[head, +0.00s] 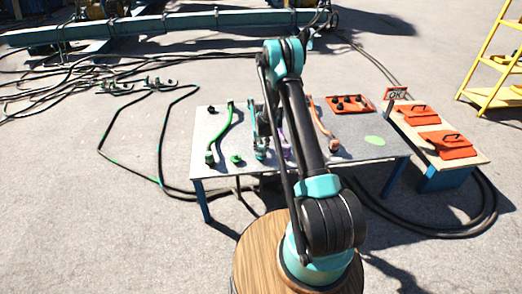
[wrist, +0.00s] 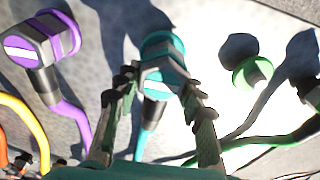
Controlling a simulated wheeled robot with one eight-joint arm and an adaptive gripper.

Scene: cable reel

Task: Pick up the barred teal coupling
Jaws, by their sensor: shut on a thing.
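The barred teal coupling (wrist: 162,48) is in the middle of the wrist view, with a grey collar, a pale bar across it and a teal cable running down from it. My gripper (wrist: 157,82) is shut on it, one dark ribbed finger on each side. In the head view, teal pieces (head: 260,149) show on the table left of my arm. There my gripper (head: 263,124) is partly hidden behind the arm, so the grasp is not clear from that side.
A purple barred coupling (wrist: 42,45) lies left of the teal one, a round green coupling (wrist: 252,72) to the right. The table (head: 365,148) also holds an orange cable (head: 318,118) and a red tray (head: 362,109). A bench with orange cases (head: 445,145) stands right.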

